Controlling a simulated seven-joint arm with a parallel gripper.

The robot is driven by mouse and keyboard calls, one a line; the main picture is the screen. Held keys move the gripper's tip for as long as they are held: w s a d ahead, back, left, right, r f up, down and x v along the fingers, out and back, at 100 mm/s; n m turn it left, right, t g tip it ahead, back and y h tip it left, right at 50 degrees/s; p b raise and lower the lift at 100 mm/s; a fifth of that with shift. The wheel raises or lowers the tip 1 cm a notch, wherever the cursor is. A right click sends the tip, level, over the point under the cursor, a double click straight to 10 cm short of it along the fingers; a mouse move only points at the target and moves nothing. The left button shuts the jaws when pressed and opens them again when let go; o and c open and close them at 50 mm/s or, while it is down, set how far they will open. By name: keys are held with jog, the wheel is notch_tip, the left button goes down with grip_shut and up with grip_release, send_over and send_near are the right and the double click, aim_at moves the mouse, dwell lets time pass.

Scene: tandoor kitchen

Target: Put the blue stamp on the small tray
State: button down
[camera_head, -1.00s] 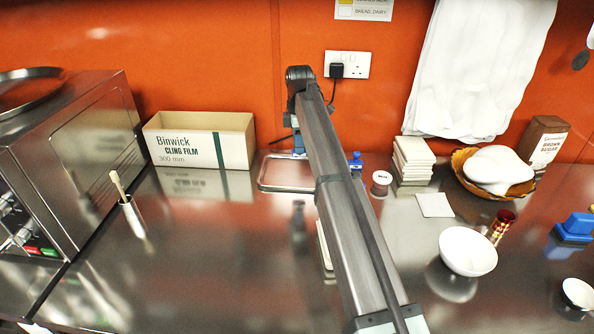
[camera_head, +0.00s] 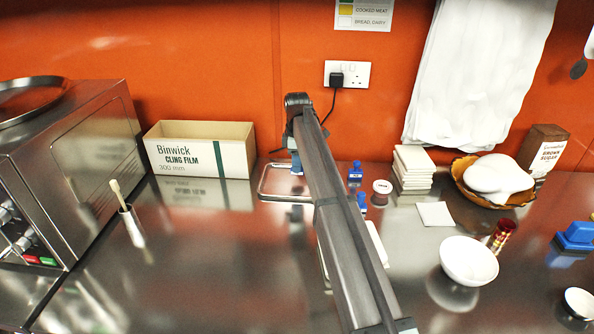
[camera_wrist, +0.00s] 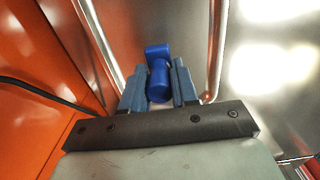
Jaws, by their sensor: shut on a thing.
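The blue stamp (camera_wrist: 158,75) is between the fingers of my gripper (camera_wrist: 160,90) in the wrist view, and the gripper is shut on it. In the head view my gripper (camera_head: 296,163) is down at the small metal tray (camera_head: 272,197), within its outline. The tray's raised rim (camera_wrist: 217,55) also shows in the wrist view, on both sides of the stamp. I cannot tell whether the stamp touches the tray floor. My arm hides the tray's right part in the head view.
Two small blue items (camera_head: 355,174) and a round reel-like thing (camera_head: 382,188) stand just right of my arm. The cling film box (camera_head: 200,150) stands left of the tray. A white bowl (camera_head: 468,261) is farther right.

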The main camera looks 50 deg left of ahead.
jog(key=shift+f, duration=1.6)
jog(key=shift+f, duration=0.15)
jog(key=c, duration=0.9)
grip_release()
jog(key=shift+o, duration=0.2)
notch_tip(320, 180, up, 12)
jog(key=shift+r, duration=0.2)
